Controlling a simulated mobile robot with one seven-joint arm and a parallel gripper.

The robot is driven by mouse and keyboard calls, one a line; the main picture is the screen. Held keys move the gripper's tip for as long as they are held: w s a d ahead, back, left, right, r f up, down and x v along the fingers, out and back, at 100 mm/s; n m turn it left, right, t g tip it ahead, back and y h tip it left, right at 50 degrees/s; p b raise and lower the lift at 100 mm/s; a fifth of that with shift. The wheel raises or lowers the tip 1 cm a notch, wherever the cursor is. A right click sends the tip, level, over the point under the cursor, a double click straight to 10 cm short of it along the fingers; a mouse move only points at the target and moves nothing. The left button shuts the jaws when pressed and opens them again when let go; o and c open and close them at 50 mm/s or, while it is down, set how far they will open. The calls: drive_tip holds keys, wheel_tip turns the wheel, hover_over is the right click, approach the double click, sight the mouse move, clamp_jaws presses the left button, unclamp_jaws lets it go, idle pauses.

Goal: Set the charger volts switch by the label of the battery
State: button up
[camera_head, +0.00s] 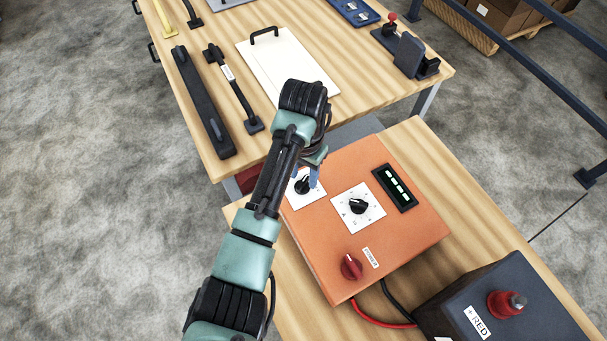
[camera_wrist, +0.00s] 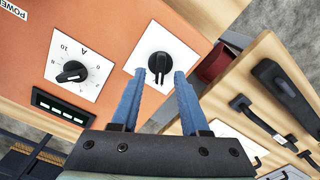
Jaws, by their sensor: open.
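The charger (camera_head: 405,245) is an orange box on the wooden bench. Its dial marked A (camera_wrist: 72,72) has a black knob on a white plate; it also shows in the head view (camera_head: 357,206). The other dial, probably the volts switch (camera_wrist: 160,64), has a black knob on a white plate with no readable marks; in the head view (camera_head: 303,186) my gripper partly covers it. My gripper (camera_wrist: 158,80) is open, its blue fingertips on either side of this knob; contact cannot be told. The battery (camera_head: 512,300), dark grey with a red terminal, shows a "+ RED" label; no voltage is readable.
A red power knob (camera_head: 351,267) and a black panel with lit bars (camera_head: 396,188) are on the charger. Red and black cables run toward the battery. A second table (camera_head: 190,110) behind holds a white board (camera_head: 285,65), a black bar (camera_head: 203,100) and tools.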

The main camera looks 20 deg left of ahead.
drive_tip(key=shift+w+f, duration=0.1)
drive_tip(key=shift+f, duration=0.75)
clamp_jaws()
